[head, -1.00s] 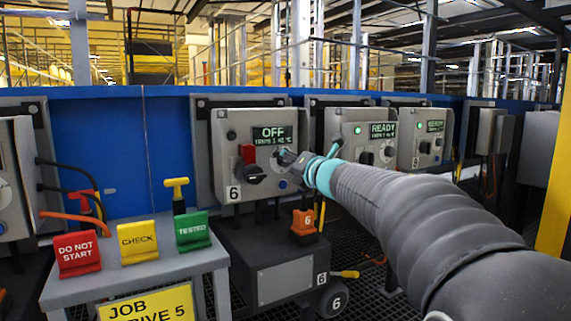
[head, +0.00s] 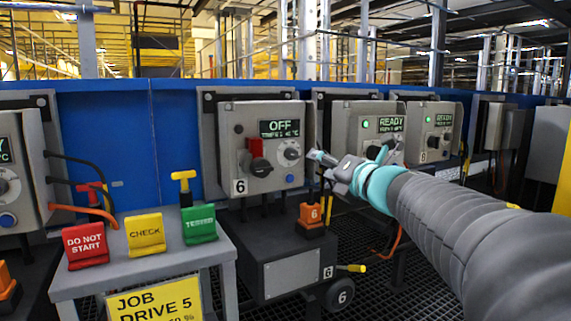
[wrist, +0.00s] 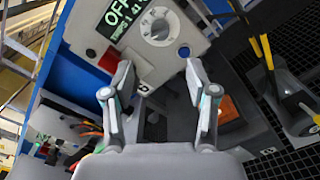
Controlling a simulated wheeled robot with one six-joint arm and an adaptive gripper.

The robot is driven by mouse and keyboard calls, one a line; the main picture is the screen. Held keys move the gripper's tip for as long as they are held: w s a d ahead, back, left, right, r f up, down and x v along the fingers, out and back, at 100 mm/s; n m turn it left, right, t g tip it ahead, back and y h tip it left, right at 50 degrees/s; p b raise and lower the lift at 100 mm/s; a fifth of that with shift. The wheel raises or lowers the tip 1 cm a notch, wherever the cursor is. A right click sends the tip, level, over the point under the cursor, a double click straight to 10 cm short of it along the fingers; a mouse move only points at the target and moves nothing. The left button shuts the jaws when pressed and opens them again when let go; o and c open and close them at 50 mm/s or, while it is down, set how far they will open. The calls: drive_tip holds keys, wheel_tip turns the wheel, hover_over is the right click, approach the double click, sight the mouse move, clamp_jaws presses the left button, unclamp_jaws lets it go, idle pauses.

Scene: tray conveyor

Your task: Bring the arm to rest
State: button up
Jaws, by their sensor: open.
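My gripper (head: 335,166) is at the end of my grey-sleeved arm, in front of the gap right of the drive box marked 6 (head: 236,185). Its two fingers stand apart in the wrist view (wrist: 160,95), with nothing between them. The box 6 display (head: 280,128) reads OFF. Its red and black switch handle (head: 258,158), a white dial (head: 291,152) and a blue button (head: 290,179) show on the front. In the wrist view the box (wrist: 128,50) is tilted, beyond the fingertips, and the gripper looks apart from it.
Right of box 6, two boxes read READY (head: 391,124) with green lights; my gripper partly overlaps the nearer one. A grey stand (head: 160,255) at left holds red DO NOT START (head: 85,245), yellow CHECK (head: 145,233) and green (head: 199,225) signs. An orange plug numbered 6 (head: 312,220) stands below.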

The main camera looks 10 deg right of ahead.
idle(0.3)
drive_tip(key=s+d+f+m+g+h, duration=0.1)
drive_tip(key=d+f+m+h, duration=0.5)
drive_tip(key=d+m+h, duration=0.75)
drive_tip(key=s+a+f+m+g+y+p, duration=0.1)
drive_tip(key=s+f+m+g+y+p, duration=0.1)
drive_tip(key=s+f+m+g, duration=0.65)
drive_tip(key=s+a+f+m+g+y+p, duration=0.1)
drive_tip(key=s+a+f+m+p, duration=0.1)
drive_tip(key=s+a+f+m, duration=0.25)
drive_tip(key=s+a+f+m+g+y+p, duration=0.1)
drive_tip(key=s+a+f+m+y+p, duration=0.1)
drive_tip(key=s+a+m, duration=0.4)
drive_tip(key=s+a+r+n+y+p, duration=0.1)
drive_tip(key=s+a+r+y+p, duration=0.2)
drive_tip(key=s+a, duration=0.3)
drive_tip(key=s+p, duration=0.1)
drive_tip(key=s, duration=0.1)
drive_tip(key=shift+s+a+n+p, duration=0.35)
drive_tip(key=shift+s, duration=0.05)
